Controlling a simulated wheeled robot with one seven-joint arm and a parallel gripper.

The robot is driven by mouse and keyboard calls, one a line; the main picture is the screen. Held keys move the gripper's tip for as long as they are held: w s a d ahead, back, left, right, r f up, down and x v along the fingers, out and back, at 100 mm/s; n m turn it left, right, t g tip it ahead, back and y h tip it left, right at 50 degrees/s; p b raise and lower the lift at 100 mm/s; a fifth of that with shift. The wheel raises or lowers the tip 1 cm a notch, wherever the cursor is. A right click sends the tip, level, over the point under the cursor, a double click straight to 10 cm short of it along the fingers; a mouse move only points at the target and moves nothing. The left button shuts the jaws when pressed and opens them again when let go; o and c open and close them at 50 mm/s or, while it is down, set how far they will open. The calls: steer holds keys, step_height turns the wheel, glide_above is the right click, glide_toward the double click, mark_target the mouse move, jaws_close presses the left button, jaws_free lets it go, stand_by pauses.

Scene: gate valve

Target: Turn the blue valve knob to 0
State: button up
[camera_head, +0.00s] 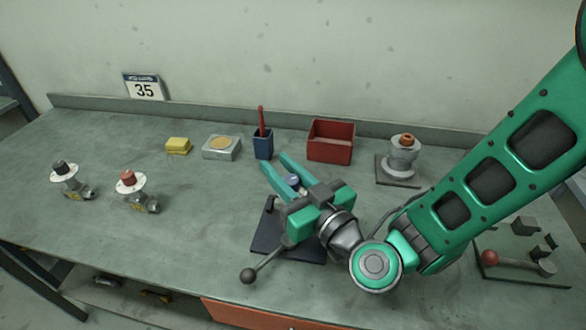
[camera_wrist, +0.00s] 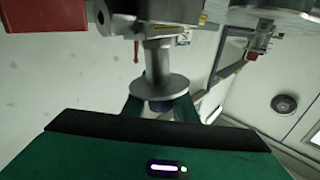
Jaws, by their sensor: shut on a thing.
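The blue valve knob (camera_head: 293,180) is between the two long green fingers of my gripper (camera_head: 275,162), over a dark base plate (camera_head: 266,234). My gripper is shut on the knob. In the wrist view the blue knob (camera_wrist: 159,106) shows next to a round grey disc (camera_wrist: 158,88), with the green fingers to either side of it. The disc's markings and the knob's pointer cannot be read in either view. My gripper body hides most of the valve in the head view.
A black-ball lever (camera_head: 248,275) sticks out at the front. Behind stand a blue cup (camera_head: 263,145) and red bin (camera_head: 331,142). A valve with an orange knob (camera_head: 405,142) is right; black-knob (camera_head: 59,166) and red-knob (camera_head: 128,178) valves are left. Front left is clear.

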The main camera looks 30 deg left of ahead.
steer(key=w+t+h, duration=0.1)
steer(key=w+f+m+t, duration=0.1)
steer(key=w+d+f+m+t+h, duration=0.1)
steer(key=shift+w+h, duration=0.15)
steer(key=shift+h, duration=0.15)
steer(key=shift+c, duration=0.3)
steer(key=shift+r+m+t, duration=0.15)
steer(key=shift+m+t, duration=0.15)
steer(key=shift+t, duration=0.1)
steer(key=shift+d+r+m+t+h, duration=0.1)
steer(key=shift+d+m+t+h, duration=0.05)
steer(key=shift+m+t+h, duration=0.35)
steer(key=shift+d+r+m+t+h, duration=0.15)
steer(key=shift+m+t+h, duration=0.15)
steer(key=shift+t+h, duration=0.3)
jaws_close()
steer(key=o, duration=1)
jaws_free()
